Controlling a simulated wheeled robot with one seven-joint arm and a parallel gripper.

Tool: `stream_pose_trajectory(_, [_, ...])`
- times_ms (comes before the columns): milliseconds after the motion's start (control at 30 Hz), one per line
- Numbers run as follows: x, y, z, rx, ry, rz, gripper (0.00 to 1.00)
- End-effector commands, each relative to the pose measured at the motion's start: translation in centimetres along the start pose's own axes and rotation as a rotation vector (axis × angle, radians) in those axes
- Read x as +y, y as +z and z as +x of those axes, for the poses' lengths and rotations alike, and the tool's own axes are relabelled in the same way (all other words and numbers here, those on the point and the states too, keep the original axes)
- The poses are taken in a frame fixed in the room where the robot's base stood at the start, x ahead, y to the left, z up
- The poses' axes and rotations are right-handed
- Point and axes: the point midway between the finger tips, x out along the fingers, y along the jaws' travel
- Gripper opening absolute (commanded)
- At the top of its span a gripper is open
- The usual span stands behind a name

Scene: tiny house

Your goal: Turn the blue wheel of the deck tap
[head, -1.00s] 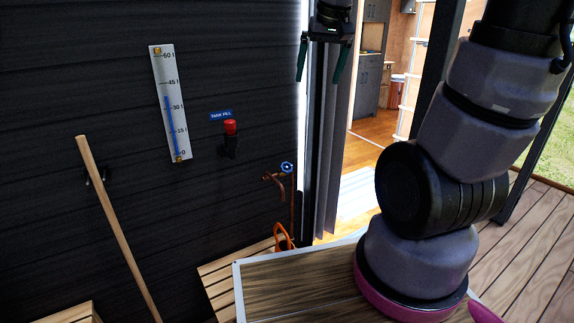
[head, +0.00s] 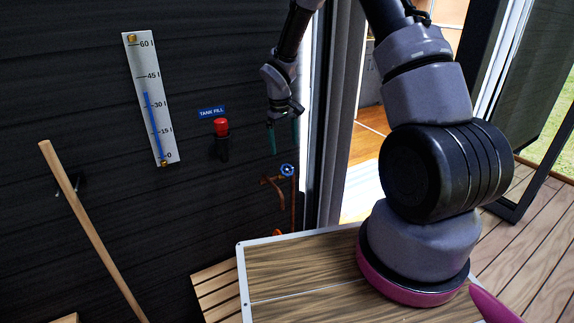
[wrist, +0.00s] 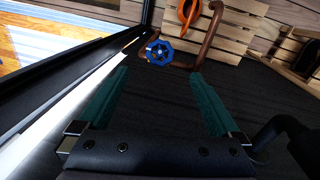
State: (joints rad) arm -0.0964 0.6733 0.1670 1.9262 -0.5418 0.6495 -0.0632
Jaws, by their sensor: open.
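The blue wheel (head: 287,170) sits on the copper deck tap (head: 272,187) on the dark plank wall, left of the doorway. My gripper (head: 284,138) is above the wheel, pointing down, with its green fingers apart and empty. In the wrist view the blue wheel (wrist: 159,52) lies beyond the fingertips of my gripper (wrist: 160,75), between their lines and left of the middle. The fingers do not touch it. The copper pipe (wrist: 208,40) bends beside it.
A red tank-fill button (head: 221,127) and a level gauge (head: 151,100) are on the wall. A wooden pole (head: 90,230) leans at the left. A black door frame (wrist: 70,70) runs close beside my gripper. An orange object (wrist: 187,14) is beyond the wheel.

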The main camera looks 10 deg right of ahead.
Motion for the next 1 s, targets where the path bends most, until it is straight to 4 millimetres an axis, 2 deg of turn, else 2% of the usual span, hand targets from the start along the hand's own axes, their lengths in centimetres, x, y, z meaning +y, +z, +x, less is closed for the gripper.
stream_pose_trajectory(400, [0.0,0.2,7.3,-0.004,-0.001,0.001,0.99])
stream_pose_trajectory(533, [0.0,0.1,9.0,-0.003,-0.001,0.002,0.99])
stream_pose_trajectory(700, [0.0,0.1,10.1,-0.001,0.000,0.002,0.99])
stream_pose_trajectory(967, [0.0,0.1,10.2,0.000,0.000,0.002,0.99])
stream_pose_trajectory(1000, [0.0,0.1,10.2,-0.001,0.000,0.002,0.92])
